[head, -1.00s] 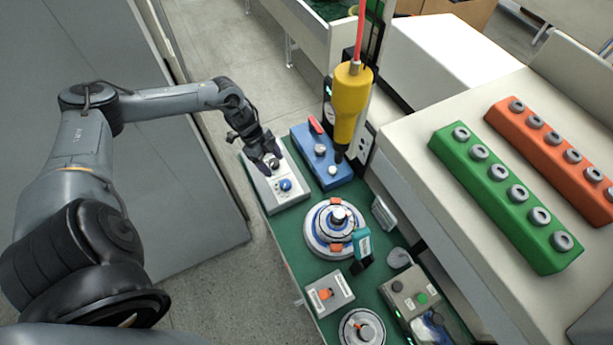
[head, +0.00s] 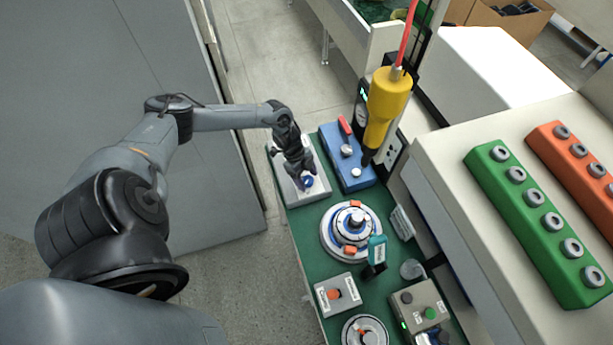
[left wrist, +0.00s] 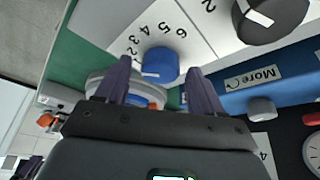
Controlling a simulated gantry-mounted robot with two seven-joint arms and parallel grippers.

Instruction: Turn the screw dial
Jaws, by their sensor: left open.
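The blue screw dial (head: 308,183) sits on a white box (head: 293,196) at the far left end of the green table. In the left wrist view, the blue dial (left wrist: 160,64) has a white pointer mark and printed numbers around one side. My left gripper (head: 302,175) is open over the box. Its two dark fingers (left wrist: 160,70) show on either side of the dial in the left wrist view; I cannot tell whether they touch it. A black dial with a white mark (left wrist: 270,18) is on the same box. My right gripper is not in view.
A blue box (head: 347,165) stands right beside the white box. A yellow screwdriver (head: 388,107) hangs above it on a red cord. A round white and blue hub (head: 331,240) and a switch box (head: 325,298) stand nearer. Green (head: 510,200) and orange (head: 560,146) socket blocks lie at right.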

